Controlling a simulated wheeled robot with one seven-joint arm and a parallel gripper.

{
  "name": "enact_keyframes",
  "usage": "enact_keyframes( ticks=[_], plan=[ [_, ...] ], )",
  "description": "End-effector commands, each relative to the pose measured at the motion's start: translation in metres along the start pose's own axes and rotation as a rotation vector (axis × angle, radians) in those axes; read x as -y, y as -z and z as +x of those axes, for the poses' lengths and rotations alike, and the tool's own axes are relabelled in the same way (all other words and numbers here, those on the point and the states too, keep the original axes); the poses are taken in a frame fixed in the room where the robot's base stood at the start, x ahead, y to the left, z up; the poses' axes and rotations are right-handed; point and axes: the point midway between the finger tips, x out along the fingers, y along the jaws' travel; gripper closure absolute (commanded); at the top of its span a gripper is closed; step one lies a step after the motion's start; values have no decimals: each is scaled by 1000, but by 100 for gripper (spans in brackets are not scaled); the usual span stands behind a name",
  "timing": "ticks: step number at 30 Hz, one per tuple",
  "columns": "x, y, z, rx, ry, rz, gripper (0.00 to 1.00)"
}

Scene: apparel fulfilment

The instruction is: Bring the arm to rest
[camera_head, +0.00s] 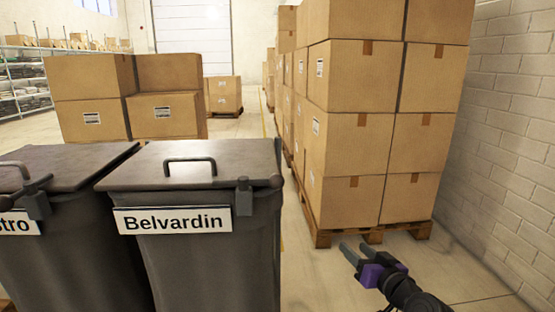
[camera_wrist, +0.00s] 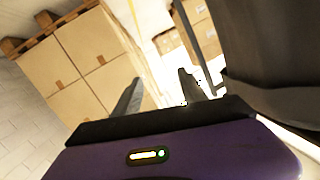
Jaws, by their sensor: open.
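My gripper (camera_head: 358,254) is at the lower right of the head view, on the end of my dark arm, with its purple body behind the fingers. Its two grey fingers are apart, with nothing between them. In the wrist view my gripper (camera_wrist: 157,92) also shows open and empty.
A second lidded bin (camera_head: 65,225) stands at the left. The box stack rests on a wooden pallet (camera_head: 325,238). A brick wall (camera_head: 510,130) bounds the right side. More boxes (camera_head: 165,115) stand behind the bins. Bare floor (camera_head: 300,285) shows between the Belvardin bin and the gripper.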

Motion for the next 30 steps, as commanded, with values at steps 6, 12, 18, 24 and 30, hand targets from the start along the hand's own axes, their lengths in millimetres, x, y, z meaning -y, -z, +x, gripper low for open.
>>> enact_keyframes(
  ticks=[6,12,18,24,30],
  plan=[
    [-14,-60,-72,-76,-155,0,51],
    [-10,-93,-149,-150,-247,-21,51],
    [9,-114,-229,-208,-295,-57,51],
    [37,-123,-308,-243,-312,-101,51],
    [70,-123,-380,-245,-308,-147,51]
  ],
)
